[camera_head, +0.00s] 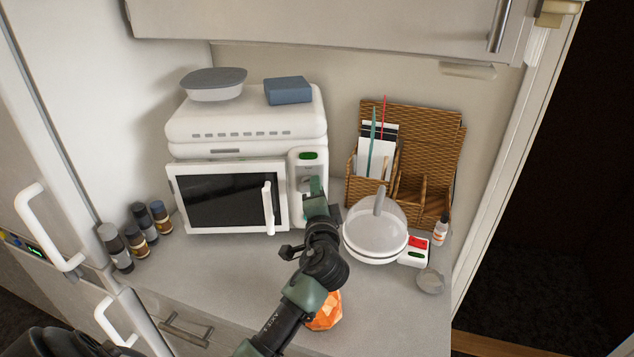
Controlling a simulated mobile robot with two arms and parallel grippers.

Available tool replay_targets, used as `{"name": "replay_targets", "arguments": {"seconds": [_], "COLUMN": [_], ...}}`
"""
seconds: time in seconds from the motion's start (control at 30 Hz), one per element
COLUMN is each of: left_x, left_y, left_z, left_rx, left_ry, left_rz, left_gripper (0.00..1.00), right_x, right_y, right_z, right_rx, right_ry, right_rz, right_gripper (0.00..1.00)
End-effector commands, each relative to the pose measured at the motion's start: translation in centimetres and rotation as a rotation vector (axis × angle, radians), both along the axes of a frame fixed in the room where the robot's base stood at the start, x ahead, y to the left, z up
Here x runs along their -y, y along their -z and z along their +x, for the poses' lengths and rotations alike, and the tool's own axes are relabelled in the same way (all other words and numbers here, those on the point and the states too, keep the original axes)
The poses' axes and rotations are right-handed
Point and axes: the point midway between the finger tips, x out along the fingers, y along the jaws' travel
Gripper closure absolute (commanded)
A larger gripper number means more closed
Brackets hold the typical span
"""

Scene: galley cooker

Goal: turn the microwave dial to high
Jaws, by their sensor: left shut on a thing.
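The white microwave (180,195) stands at the back of the counter, with a dark door window and a white vertical handle. Its control panel (307,167) is at the right of the door, with a green display at the top. My left gripper (314,186) is at this panel, shut on the microwave dial. The gripper covers most of the dial, so its setting cannot be read. The door looks closed. My right gripper is not in view.
A grey bowl (213,84) and a blue box (288,91) sit on top of the microwave. Several small bottles (137,237) stand at left. A clear-lidded appliance (375,232) and a wicker organiser (430,140) are at right. An orange object (326,313) is partly behind my arm.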

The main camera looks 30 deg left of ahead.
Motion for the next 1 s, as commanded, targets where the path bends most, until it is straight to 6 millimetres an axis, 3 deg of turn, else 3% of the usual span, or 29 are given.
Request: {"name": "replay_targets", "arguments": {"seconds": [0.4, 1.0], "left_x": [-0.1, -0.2], "left_y": [0.4, 0.4], "left_z": [0.0, 0.0], "left_rx": [-0.132, -0.157], "left_ry": [-0.005, -0.006], "left_rz": [0.182, 0.221], "left_gripper": [1.00, 1.00], "right_x": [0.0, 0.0], "right_y": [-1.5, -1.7], "right_z": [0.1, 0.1], "right_rx": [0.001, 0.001], "right_ry": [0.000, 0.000], "right_rz": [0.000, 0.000], "right_gripper": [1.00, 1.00]}}
